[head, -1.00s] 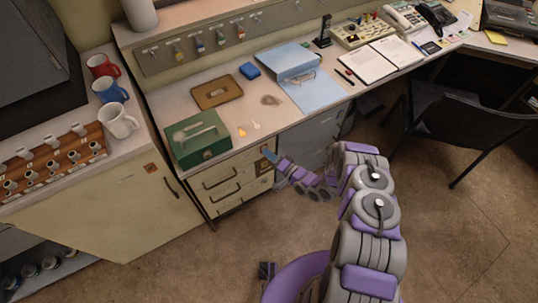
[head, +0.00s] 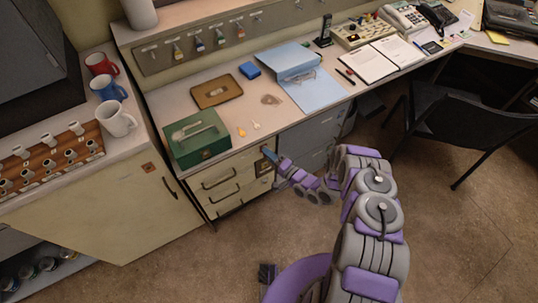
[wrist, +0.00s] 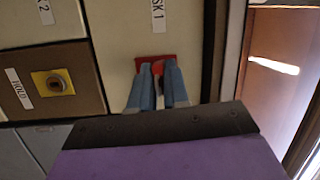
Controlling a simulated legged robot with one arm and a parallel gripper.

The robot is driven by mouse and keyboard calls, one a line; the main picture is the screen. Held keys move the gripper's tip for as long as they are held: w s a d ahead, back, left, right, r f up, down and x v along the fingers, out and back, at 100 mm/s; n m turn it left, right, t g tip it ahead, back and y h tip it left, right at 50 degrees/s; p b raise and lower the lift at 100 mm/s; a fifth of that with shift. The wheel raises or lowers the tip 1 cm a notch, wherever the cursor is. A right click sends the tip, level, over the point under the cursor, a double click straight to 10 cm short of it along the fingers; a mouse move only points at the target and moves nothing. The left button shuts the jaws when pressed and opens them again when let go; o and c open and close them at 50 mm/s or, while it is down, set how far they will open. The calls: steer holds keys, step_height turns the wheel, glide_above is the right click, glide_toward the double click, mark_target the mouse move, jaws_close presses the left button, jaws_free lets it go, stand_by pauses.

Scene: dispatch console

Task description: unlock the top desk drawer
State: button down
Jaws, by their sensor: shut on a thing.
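The desk drawer unit (head: 222,188) has cream fronts with dark handles, below the green cash box. In the wrist view, a cream front labelled "SK 1" (wrist: 158,12), cut off by the edge, carries a red plate (wrist: 141,64). My gripper (wrist: 160,68) has blue fingers shut right at this plate. A small red piece, seemingly a key's head, shows between the fingertips; the rest is hidden. In the head view, my gripper (head: 267,151) is at the unit's upper right corner, just under the desk edge.
A yellow lock plate (wrist: 53,83) sits on a brown front at left in the wrist view. The green cash box (head: 198,138), an orange tag (head: 241,132) and a pale tag (head: 256,125) lie near the desk edge. A black chair (head: 450,125) stands at right.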

steer(key=c, duration=1)
jaws_free()
steer(key=shift+c, duration=0.2)
steer(key=v, duration=0.7)
steer(key=shift+w, duration=0.1)
